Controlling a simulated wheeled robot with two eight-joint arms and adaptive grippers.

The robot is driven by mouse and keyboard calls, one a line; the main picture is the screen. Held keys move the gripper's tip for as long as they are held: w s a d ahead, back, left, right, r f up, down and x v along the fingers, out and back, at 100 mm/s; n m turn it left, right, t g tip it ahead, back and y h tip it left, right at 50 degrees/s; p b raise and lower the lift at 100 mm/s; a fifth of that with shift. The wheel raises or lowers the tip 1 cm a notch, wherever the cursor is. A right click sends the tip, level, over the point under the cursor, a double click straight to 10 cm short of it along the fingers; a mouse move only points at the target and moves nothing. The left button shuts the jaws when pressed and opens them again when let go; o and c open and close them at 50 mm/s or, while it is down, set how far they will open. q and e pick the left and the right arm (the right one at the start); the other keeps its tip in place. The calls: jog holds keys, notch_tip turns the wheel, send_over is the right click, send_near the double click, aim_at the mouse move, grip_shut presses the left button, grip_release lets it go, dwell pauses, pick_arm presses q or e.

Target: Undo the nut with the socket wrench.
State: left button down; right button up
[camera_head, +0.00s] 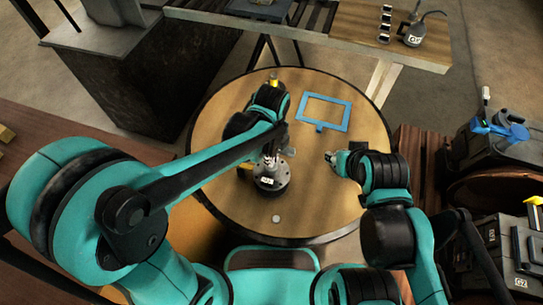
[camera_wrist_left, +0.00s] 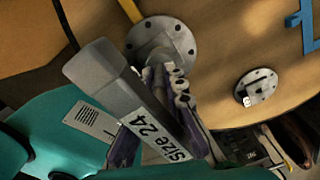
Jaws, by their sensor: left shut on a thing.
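My left gripper (camera_head: 270,152) is over the round table, just above a dark flanged part (camera_head: 270,181) with a small white label. In the left wrist view the left gripper (camera_wrist_left: 160,85) is shut on a grey tool marked "Size 24" (camera_wrist_left: 112,78), which I take as the socket wrench. Its far end points toward a round flange with bolt holes (camera_wrist_left: 183,45). The gripper covers the flange's centre, so the nut and any contact with it are hidden. My right gripper (camera_head: 331,158) is apart, over the table's right side; its fingers are too small to judge.
A blue frame (camera_head: 325,112) lies on the round wooden table (camera_head: 225,118). A small round disc (camera_head: 276,218) lies near its front. A second flanged part (camera_wrist_left: 262,82) shows in the wrist view. A bench (camera_head: 345,40) stands behind, and dark cases (camera_head: 480,150) stand at the right.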

pick_arm(q)
jog(key=n, duration=0.5)
jog(key=shift+r, duration=0.1)
jog(key=n, duration=0.6)
jog(key=shift+n, duration=0.3)
jog(key=n, duration=1.3)
jog(key=shift+r, duration=0.1)
jog(key=n, duration=0.3)
jog(key=shift+n, duration=0.3)
jog(key=n, duration=0.4)
jog(key=shift+n, duration=0.3)
